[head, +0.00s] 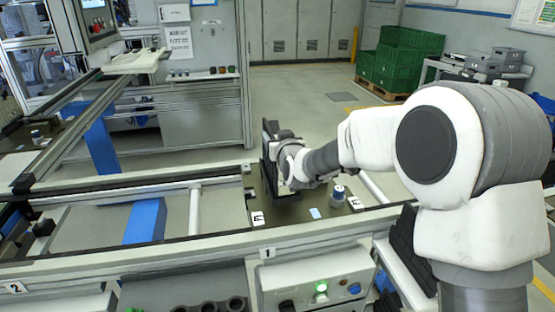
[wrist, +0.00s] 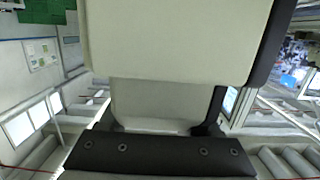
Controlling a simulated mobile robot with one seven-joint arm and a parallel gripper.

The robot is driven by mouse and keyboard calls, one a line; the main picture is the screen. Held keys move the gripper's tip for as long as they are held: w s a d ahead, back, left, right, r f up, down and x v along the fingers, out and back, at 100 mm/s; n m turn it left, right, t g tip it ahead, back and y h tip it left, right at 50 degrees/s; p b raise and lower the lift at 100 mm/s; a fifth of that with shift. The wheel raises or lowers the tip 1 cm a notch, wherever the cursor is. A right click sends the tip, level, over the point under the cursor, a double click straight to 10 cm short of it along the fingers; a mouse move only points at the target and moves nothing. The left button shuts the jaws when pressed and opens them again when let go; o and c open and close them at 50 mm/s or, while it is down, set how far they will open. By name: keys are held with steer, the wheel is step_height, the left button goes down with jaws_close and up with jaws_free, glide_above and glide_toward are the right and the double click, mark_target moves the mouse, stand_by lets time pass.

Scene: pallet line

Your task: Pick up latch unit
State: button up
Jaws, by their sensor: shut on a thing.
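My gripper (head: 280,165) is over the pallet plate (head: 262,205) on the line, mostly hidden in the head view behind my wrist. It is shut on what I take to be the latch unit; a dark, upright part (head: 268,136) shows at the gripper's far side. In the wrist view a large pale block with dark edges (wrist: 180,40) fills the upper middle, close to the camera. A dark bar with several bolts (wrist: 160,153) lies across the bottom. The fingertips and their contact are hidden, and I cannot tell whether the part touches the plate.
A small blue-capped piece (head: 338,193) stands on the plate, right of my gripper. White labels (head: 258,218) mark the plate. The line's front rail (head: 180,245) runs across, with a control box (head: 318,290) below.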

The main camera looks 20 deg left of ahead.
jaws_close()
steer(key=shift+r, duration=0.15)
